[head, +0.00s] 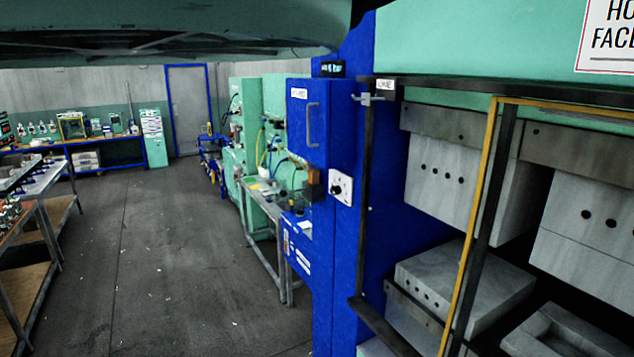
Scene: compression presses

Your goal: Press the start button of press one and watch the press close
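A large press stands close on the right, with a green upper body (470,40) and a blue side column (375,180). Its upper metal block (440,170) hangs apart from its lower block (465,275), so the press stands open. A blue control console (298,258) with white labels juts from the left of the column. A small red mark shows on the console, but I cannot make out a start button. A black rotary switch on a white plate (341,188) is above it. I cannot read which press this is. My gripper is not in view.
A yellow-edged dark guard frame (487,190) stands before the press blocks. A metal side table (265,190) and green machines (250,110) stand beyond the console. A rack (30,215) is at the left. The grey floor (165,260) between is clear.

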